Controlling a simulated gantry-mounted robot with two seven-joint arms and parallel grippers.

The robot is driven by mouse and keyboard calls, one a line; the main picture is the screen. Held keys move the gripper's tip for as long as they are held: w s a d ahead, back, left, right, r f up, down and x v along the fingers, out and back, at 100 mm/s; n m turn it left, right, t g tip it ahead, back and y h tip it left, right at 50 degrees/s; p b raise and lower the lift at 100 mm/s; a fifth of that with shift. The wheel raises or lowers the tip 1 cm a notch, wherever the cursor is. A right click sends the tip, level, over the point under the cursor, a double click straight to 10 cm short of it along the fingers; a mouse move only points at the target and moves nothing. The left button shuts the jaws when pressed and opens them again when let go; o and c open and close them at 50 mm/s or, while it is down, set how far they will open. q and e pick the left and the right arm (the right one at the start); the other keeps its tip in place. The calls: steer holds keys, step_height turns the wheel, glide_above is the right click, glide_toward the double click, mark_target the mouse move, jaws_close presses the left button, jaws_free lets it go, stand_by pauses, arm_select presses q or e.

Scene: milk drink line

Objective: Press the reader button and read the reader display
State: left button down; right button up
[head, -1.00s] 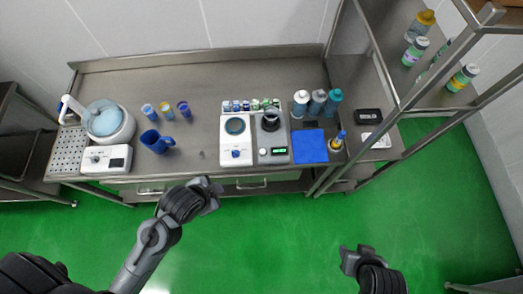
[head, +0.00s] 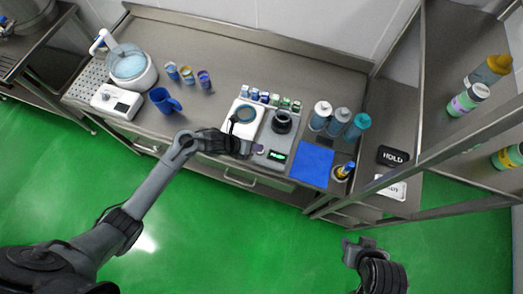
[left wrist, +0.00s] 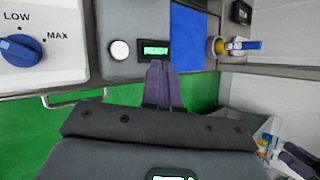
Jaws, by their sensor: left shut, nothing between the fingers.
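The reader (head: 275,143) is a dark grey box near the table's front edge, with a black round well on top. Its lit green display (head: 277,156) faces up at the front; the digits are too blurred to read. In the left wrist view the display (left wrist: 155,50) sits right of the round white button (left wrist: 120,50). My left gripper (head: 252,148) is shut and empty at the reader's front left. In the left wrist view its fingertips (left wrist: 160,66) are just below the display, right of the button; contact is not clear. My right gripper (head: 360,246) hangs in front of the table, far from the reader.
A white device with a blue knob (left wrist: 22,50) stands left of the reader. Small vials (head: 274,99) and larger bottles (head: 339,122) stand behind. A blue jug (head: 163,101) is farther left.

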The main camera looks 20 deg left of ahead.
arm_select(q)
steer(key=shift+t, duration=0.3)
steer(key=w+r, duration=0.2)
steer(key=w, duration=0.1)
steer(key=shift+a+r, duration=0.25)
steer(key=shift+a, duration=0.15)
arm_select(e)
steer(key=shift+s+a+f, duration=0.45)
steer(key=shift+s+f, duration=0.05)
steer(key=shift+f, duration=0.05)
arm_select(q)
steer(key=shift+f+b, duration=0.15)
steer(key=shift+b, duration=0.15)
arm_select(e)
steer(key=shift+d, duration=0.15)
arm_select(q)
step_height(320, 180, down, 7)
steer(key=b, duration=0.5)
steer(key=shift+f+b, duration=0.7)
steer(key=shift+b, duration=0.05)
steer(key=shift+f, duration=0.1)
arm_select(e)
step_height(320, 180, down, 7)
steer(key=shift+w+r, duration=0.1)
